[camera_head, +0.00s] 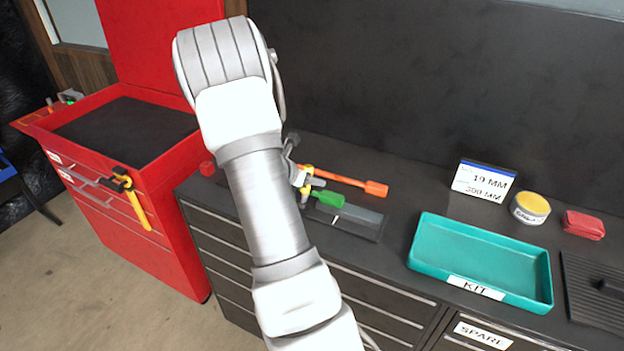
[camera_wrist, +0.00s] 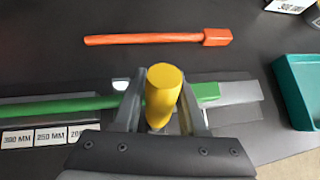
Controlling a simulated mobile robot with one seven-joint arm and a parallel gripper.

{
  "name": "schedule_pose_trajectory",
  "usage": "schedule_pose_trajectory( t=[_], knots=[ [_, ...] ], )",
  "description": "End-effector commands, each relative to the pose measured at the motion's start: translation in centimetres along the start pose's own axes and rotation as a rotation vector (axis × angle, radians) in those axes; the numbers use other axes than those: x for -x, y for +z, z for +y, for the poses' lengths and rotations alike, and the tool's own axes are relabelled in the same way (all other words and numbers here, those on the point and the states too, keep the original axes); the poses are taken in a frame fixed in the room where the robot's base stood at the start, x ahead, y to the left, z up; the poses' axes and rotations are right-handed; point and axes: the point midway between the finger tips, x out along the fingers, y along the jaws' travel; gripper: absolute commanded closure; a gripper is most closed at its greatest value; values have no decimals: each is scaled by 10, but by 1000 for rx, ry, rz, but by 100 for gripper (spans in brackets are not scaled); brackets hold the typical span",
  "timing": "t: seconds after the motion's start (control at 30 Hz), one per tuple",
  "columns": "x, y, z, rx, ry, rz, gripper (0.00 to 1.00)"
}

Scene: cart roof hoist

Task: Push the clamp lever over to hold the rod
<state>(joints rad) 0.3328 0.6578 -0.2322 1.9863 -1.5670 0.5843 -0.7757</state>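The lever's yellow handle (camera_wrist: 163,95) stands up in the wrist view, over the green rod (camera_wrist: 75,105). My gripper (camera_wrist: 162,98) is open with a finger on each side of the handle. Narrow gaps show beside it; I cannot tell whether either finger touches it. The green rod lies along a dark fixture (camera_wrist: 245,112), its thicker end to the right of the handle. In the head view my arm hides much of the fixture; the green rod's end (camera_head: 330,198) and a bit of yellow handle (camera_head: 305,190) show. The clamp's lower parts are hidden behind my gripper.
An orange rod (camera_head: 345,181) lies behind the fixture. Length labels (camera_wrist: 50,135) line its front. To the right are a teal KIT tray (camera_head: 415,245), a sign (camera_head: 483,181), a yellow-lidded tin (camera_head: 530,208) and a red pouch (camera_head: 583,225). A red cart (camera_head: 165,225) stands left.

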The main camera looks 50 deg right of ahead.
Motion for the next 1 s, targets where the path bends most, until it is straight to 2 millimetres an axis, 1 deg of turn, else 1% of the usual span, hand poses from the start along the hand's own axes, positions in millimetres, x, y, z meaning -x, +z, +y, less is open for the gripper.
schedule_pose_trajectory(
  t=[0.03,0.13,0.43,0.57,0.67,0.77,1.0],
  knots=[
    [0,0,0,0,0,0,48],
    [0,0,0,0,0,0,31],
    [1,0,0,-1,-1,-1,31],
    [10,1,0,-2,1,-1,31],
    [27,1,1,-2,3,-2,31],
    [49,1,1,-1,4,-3,31],
    [108,1,1,-2,6,-2,31]
  ],
)
